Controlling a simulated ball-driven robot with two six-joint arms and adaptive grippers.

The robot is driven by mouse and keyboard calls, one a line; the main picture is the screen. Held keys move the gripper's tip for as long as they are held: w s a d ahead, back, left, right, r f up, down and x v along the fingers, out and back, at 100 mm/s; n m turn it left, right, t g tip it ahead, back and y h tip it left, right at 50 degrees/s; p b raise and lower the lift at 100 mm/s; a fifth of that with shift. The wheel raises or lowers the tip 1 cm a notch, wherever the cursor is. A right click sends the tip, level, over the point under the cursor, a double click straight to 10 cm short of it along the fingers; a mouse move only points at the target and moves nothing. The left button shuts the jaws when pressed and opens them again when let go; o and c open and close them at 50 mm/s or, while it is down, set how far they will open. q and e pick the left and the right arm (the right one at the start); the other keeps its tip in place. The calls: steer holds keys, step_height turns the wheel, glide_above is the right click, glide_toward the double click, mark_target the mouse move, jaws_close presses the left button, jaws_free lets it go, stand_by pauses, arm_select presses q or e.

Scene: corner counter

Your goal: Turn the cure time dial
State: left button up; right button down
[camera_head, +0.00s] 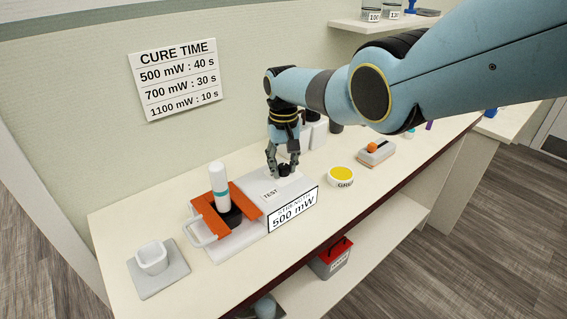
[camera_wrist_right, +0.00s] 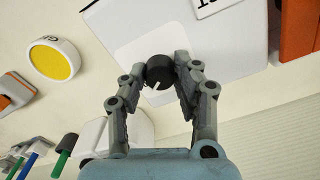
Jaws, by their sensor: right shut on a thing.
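The cure time dial is a small black knob (camera_head: 284,169) on top of a white device (camera_head: 252,222). In the right wrist view the dial (camera_wrist_right: 160,72) shows a white pointer line on its face. My right gripper (camera_head: 283,166) is shut on the dial from above, with a finger on each side. It also shows in the right wrist view (camera_wrist_right: 160,80). The device's front label (camera_head: 293,210) reads 500 mW. A wall sign (camera_head: 176,79) lists 500 mW : 40 s, 700 mW : 30 s and 1100 mW : 10 s. My left gripper is not in view.
A white cup (camera_head: 152,258) sits on a grey plate at far left.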

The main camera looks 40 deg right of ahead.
mark_target(283, 166)
steer(key=shift+m, duration=0.6)
steer(key=c, duration=1)
jaws_free()
step_height(283, 166, up, 12)
